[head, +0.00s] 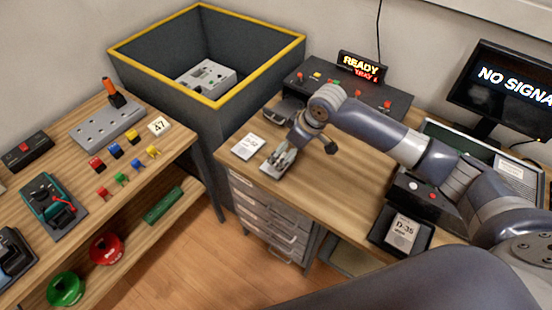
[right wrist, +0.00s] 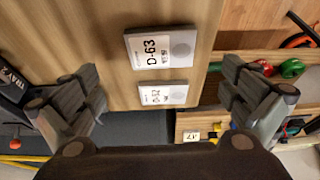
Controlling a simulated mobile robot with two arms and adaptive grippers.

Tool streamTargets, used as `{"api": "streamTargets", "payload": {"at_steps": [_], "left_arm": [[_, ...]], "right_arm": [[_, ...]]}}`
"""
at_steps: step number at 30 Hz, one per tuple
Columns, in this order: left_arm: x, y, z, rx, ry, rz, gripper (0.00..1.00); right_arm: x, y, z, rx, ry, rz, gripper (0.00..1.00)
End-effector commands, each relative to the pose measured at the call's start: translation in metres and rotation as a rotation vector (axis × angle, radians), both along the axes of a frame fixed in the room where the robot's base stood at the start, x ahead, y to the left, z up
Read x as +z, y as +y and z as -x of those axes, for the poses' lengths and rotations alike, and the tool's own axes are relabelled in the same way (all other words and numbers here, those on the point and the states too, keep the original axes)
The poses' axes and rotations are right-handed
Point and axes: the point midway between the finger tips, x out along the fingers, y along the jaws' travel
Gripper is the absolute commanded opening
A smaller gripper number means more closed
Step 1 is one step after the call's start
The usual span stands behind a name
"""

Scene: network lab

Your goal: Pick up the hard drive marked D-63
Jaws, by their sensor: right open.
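In the right wrist view, the hard drive marked D-63 (right wrist: 160,48) lies flat on the wooden bench, a pale block with a round grey spot. A similar drive marked D-52 (right wrist: 165,94) lies beside it with a small gap; it also shows in the head view (head: 248,147) near the bench's left edge. My right gripper (head: 282,158) is open and empty above the bench, pointing down, with its fingers (right wrist: 160,98) spread wide on either side of the drives. In the head view it largely hides D-63. My left gripper is not in view.
A drive marked D-35 (head: 403,232) lies in a dark tray at the bench's front right. A control panel (head: 345,95) and a READY sign (head: 361,67) stand behind. A yellow-rimmed bin (head: 165,80) is at left. Bare bench (head: 345,185) lies right of the gripper.

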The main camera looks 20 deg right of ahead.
Motion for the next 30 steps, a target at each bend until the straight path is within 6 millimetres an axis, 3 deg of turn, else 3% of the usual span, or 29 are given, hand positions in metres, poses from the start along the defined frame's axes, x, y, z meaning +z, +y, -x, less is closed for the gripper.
{"api": "streamTargets", "payload": {"at_steps": [3,7,11,15,19,27,28,30], "left_arm": [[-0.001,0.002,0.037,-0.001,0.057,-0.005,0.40],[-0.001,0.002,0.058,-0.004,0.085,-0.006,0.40],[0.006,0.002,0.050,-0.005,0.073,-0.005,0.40],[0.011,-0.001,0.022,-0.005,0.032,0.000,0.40],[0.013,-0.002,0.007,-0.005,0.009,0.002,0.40],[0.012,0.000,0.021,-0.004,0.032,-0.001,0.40],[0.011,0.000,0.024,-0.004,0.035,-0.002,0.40],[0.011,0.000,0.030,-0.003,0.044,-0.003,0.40]], "right_arm": [[-0.014,0.004,-0.005,-0.001,0.001,-0.001,1.00],[-0.021,0.006,-0.007,0.000,0.000,0.000,1.00],[-0.035,0.009,-0.009,0.000,0.001,0.001,1.00],[-0.055,0.013,-0.014,-0.001,-0.001,-0.001,1.00],[-0.067,0.016,-0.017,0.001,-0.002,0.000,1.00],[-0.070,0.016,-0.018,0.001,-0.002,0.001,1.00],[-0.070,0.016,-0.018,0.001,-0.002,0.001,0.98],[-0.070,0.016,-0.018,0.000,-0.002,0.001,0.82]]}}
